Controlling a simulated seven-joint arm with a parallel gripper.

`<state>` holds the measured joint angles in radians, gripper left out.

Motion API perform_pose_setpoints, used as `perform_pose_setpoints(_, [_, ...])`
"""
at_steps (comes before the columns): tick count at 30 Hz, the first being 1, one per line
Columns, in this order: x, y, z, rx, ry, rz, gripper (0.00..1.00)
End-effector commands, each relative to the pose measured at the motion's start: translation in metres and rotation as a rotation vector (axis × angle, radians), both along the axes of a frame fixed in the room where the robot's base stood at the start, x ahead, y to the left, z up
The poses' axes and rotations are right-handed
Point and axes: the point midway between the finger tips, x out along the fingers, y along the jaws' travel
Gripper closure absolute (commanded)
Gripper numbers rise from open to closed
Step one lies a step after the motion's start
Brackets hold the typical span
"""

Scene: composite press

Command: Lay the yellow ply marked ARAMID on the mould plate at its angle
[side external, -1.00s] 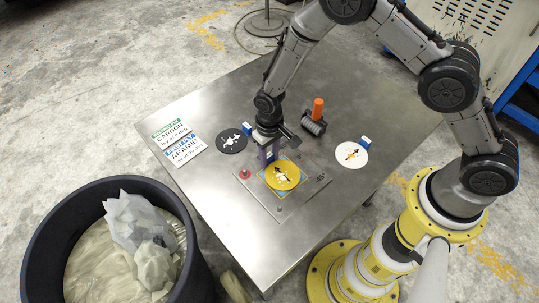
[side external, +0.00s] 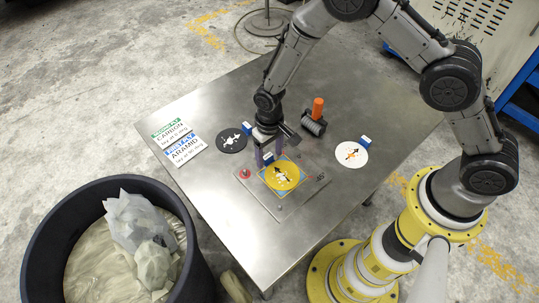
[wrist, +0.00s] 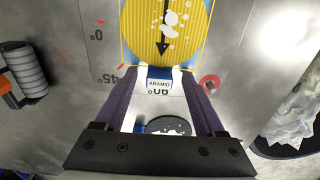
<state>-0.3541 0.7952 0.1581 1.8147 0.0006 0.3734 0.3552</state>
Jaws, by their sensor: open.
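The round yellow ply (side external: 281,176) lies flat on the blue square of the grey mould plate (side external: 306,190). In the wrist view the yellow ply (wrist: 165,25) has a black arrow pointing at its tab (wrist: 159,82), which reads ARAMID. The tab lies over the plate beside the 90° mark; the 0° and 45° marks show to the left. My gripper (side external: 267,157) is open at the tab's edge of the ply. In the wrist view the fingers of my gripper (wrist: 158,84) stand either side of the tab, with gaps showing.
A black ply (side external: 232,141) lies left of the plate and a white ply (side external: 351,154) right of it. A roller with an orange handle (side external: 315,120) stands behind. Instruction cards (side external: 184,149) and a bin (side external: 45,235) are left.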

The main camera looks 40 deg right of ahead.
Motion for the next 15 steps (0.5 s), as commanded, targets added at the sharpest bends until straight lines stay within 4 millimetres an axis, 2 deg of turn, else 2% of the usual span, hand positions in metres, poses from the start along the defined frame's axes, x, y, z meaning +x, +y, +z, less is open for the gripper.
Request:
perform_pose_setpoints(9, [0.001, 0.0, 0.063, 0.002, -0.005, 0.0, 0.29])
perform_pose_setpoints(15, [0.001, 0.0, 0.097, 0.001, -0.003, 0.0, 0.29])
